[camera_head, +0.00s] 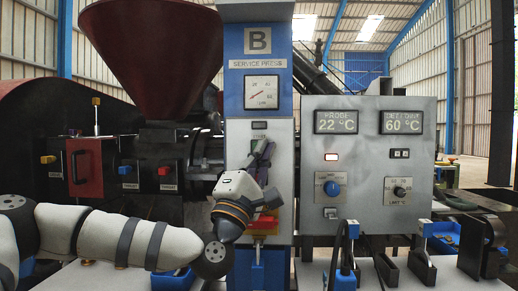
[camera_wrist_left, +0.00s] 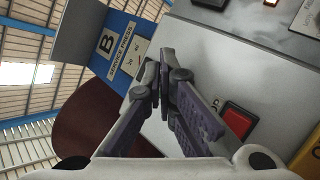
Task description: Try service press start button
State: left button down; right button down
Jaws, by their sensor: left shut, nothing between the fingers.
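The service press column (camera_head: 258,62) carries a "B" plate, a "SERVICE PRESS" label and a dial gauge (camera_head: 262,92) above a pale front panel (camera_head: 283,170). My left gripper (camera_head: 262,148) is shut and empty in front of this panel, below the gauge. Its fingertips also show closed together in the left wrist view (camera_wrist_left: 155,80). A red button (camera_wrist_left: 240,119) sits on the panel beside the fingers; red also shows just below the gripper in the head view (camera_head: 265,225). No start label is readable; the gripper hides part of the panel. Contact cannot be told.
A grey control box (camera_head: 367,165) with displays, a blue knob (camera_head: 332,188) and a dark knob stands right of the column. A dark red hopper (camera_head: 155,55) is at the left. Blue and red buttons sit on machinery left of the column. Clamp-like fixtures (camera_head: 345,250) stand at front right.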

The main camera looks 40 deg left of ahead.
pick_arm(q)
jog(key=shift+w+a, duration=0.1)
jog(key=shift+w, duration=0.15)
pick_arm(e)
jog(key=shift+f, duration=0.1)
pick_arm(q)
jog(key=shift+s+r, duration=0.1)
jog(key=shift+s, duration=0.05)
dwell(0.3)
jog(key=shift+s+d, duration=0.4)
jog(key=shift+s, duration=0.2)
pick_arm(e)
jog(key=shift+w+r, duration=0.15)
jog(key=shift+r, duration=0.15)
pick_arm(q)
jog(key=shift+s, duration=0.1)
jog(key=s+d, duration=0.1)
jog(key=s+p, duration=0.1)
jog(key=s+d, duration=0.1)
jog(key=s, duration=0.1)
jog(key=shift+d+p, duration=0.3)
jog(key=shift+p, duration=0.05)
pick_arm(e)
jog(key=shift+w+r+t, duration=0.3)
jog(key=shift+w+r, duration=0.2)
jog(key=shift+r, duration=0.15)
